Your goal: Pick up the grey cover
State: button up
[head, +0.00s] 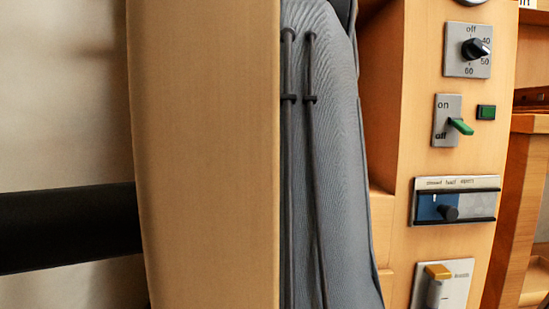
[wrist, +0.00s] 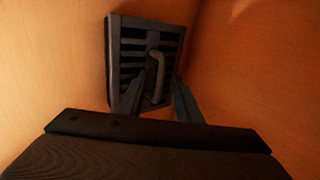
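In the wrist view, a dark grey slatted cover (wrist: 127,42) with a raised, curved handle (wrist: 158,68) is set in a recess between orange-brown wooden surfaces. My gripper (wrist: 160,82) is in front of it with its two fingers apart, one on each side of the handle. I see a gap between the fingers and the handle, but the depth between them is hard to judge. The lower part of the cover is hidden by the fingers and the dark gripper body. Neither this cover nor my gripper shows in the head view.
In the head view, a wide tan panel (head: 205,150) blocks the middle. Behind it hangs grey cloth (head: 340,150) with dark cords. A wooden post to the right carries a dial (head: 474,48), a green lever (head: 460,126), a slider (head: 450,213) and a yellow-topped switch (head: 438,272).

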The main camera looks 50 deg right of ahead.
jog(key=shift+w+d+f, duration=0.2)
jog(key=shift+f, duration=0.2)
grip_shut()
dwell(1.2)
